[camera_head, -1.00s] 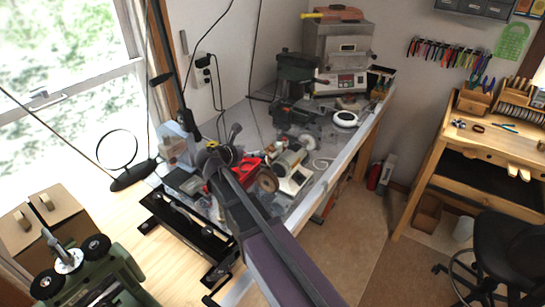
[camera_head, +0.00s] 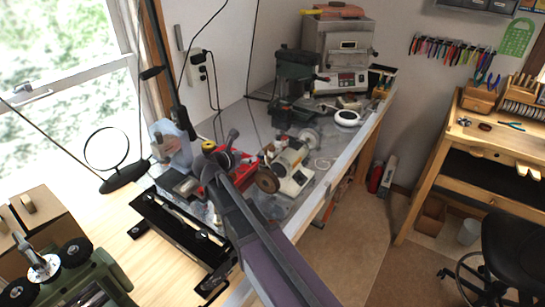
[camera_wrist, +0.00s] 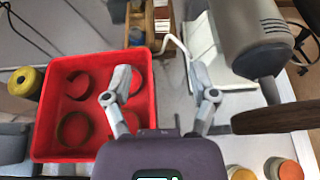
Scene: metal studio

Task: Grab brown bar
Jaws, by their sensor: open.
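I cannot tell for sure which piece is the brown bar; the small items at the top are cut off or too small to tell. In the head view my arm reaches over the bench by the red tray (camera_head: 243,168) and hides part of it.
A grey polishing motor (camera_wrist: 245,40) with a brown wheel (camera_wrist: 278,118) stands close on the right. A yellow spool (camera_wrist: 25,82) is left of the tray. Round pots (camera_wrist: 290,170) stand at lower right. A drill press (camera_head: 298,80) and a kiln (camera_head: 340,60) stand farther back.

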